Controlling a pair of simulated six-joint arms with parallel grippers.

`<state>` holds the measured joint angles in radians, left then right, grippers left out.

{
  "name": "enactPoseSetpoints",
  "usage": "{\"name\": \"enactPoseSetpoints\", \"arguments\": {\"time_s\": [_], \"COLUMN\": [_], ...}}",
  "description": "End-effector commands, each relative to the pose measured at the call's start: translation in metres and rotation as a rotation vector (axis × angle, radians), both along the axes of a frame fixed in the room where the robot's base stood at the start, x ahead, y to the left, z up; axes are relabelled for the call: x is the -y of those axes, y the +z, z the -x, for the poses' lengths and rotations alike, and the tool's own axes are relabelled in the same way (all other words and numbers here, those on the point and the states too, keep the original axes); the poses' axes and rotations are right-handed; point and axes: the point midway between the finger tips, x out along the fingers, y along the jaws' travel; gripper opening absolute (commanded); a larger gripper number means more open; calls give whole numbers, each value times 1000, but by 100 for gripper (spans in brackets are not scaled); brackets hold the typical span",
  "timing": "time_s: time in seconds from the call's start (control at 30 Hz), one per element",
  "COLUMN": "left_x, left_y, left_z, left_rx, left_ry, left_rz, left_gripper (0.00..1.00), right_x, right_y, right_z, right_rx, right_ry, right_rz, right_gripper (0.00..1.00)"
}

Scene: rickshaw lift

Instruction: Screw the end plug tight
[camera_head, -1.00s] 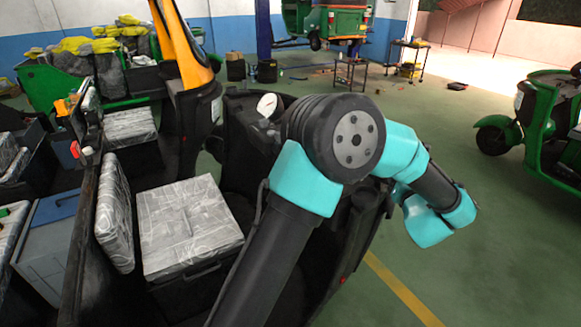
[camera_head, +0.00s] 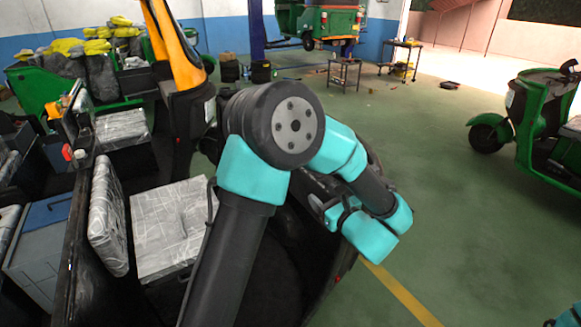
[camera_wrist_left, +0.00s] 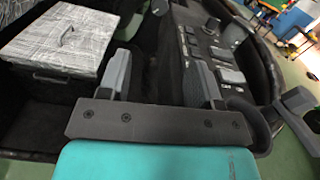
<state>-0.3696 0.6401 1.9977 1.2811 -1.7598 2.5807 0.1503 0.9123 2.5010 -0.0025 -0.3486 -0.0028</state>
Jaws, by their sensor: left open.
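My left gripper (camera_head: 324,208) is held beside the dark cab and dashboard area of the vehicle, below the bent arm in the head view. In the left wrist view the same gripper (camera_wrist_left: 163,82) has its two grey fingers spread wide, with nothing between them. A black panel with several switches (camera_wrist_left: 205,55) lies beyond the fingers. I cannot make out the end plug in either view.
A grey wrapped box seat (camera_head: 170,225) with a handle is to the left. A green rickshaw (camera_head: 545,125) is at the right. The green floor between is clear, with a yellow line (camera_head: 400,290).

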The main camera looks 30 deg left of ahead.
Motion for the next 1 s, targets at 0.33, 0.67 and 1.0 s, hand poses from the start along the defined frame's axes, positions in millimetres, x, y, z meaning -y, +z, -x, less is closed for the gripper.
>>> {"name": "enactPoseSetpoints", "arguments": {"time_s": [0.33,0.67,1.0], "left_x": [-32,-81,-130], "left_y": [0,0,0], "left_z": [-17,-44,-72], "left_rx": [1,1,0], "left_ry": [2,2,2], "left_rz": [1,1,-1], "left_gripper": [58,58,58], "right_x": [0,0,0], "right_y": [0,0,0], "right_z": [0,0,0], "right_rx": [0,0,0], "right_ry": [0,0,0], "right_rz": [0,0,0], "right_gripper": [43,43,43]}}
